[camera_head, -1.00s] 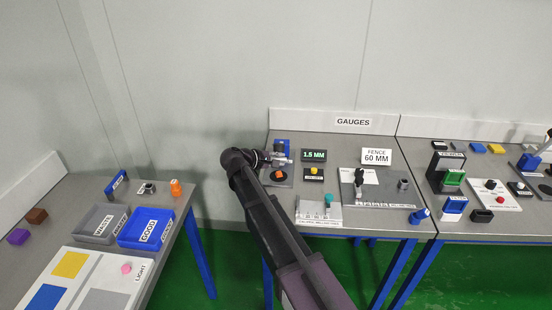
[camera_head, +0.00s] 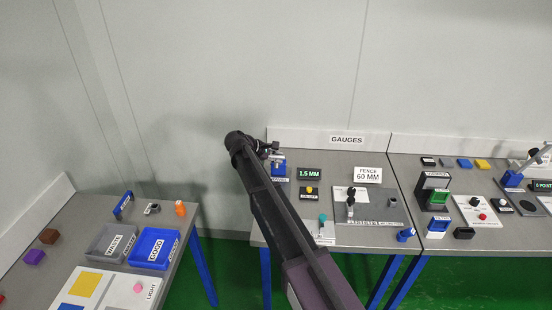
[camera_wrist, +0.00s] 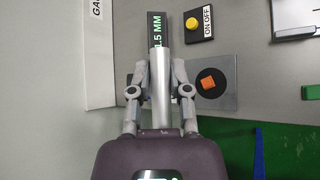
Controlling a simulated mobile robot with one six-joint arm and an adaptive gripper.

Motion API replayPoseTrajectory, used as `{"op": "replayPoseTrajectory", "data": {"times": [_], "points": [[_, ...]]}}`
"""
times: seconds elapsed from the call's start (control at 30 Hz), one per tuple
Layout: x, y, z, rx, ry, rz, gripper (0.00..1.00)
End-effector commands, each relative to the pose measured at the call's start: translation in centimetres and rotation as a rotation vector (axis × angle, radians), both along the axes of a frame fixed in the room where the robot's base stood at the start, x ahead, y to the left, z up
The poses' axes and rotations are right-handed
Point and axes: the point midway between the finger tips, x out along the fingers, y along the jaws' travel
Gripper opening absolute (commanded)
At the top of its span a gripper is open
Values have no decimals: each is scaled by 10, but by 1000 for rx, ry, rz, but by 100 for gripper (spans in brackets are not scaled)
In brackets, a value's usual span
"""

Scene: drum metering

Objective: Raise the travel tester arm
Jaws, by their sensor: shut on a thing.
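The travel tester's silver arm (camera_wrist: 161,88) lies as a bar between my fingers in the wrist view. My gripper (camera_wrist: 160,75) is shut on it, a finger on each side. In the head view my gripper (camera_head: 270,149) is above the tester's blue post (camera_head: 279,167) at the left end of the gauges table. My own arm hides most of the base in the head view.
A 1.5 MM display (camera_head: 309,174) and a yellow button (camera_head: 309,190) stand right of the tester. A fence gauge plate (camera_head: 385,210) is further right. Blue and grey bins (camera_head: 152,248) sit on the left table, with a gap between tables.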

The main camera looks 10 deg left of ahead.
Motion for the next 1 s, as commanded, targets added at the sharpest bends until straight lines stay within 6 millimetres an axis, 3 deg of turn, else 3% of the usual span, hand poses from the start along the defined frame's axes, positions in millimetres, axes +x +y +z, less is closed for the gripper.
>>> {"op": "replayPoseTrajectory", "data": {"times": [0.03, 0.6, 1.0], "points": [[7, 3, 10, -1, 19, 3, 0], [65, 7, 49, -3, 64, 2, 0], [99, 7, 62, -3, 60, 1, 0]]}}
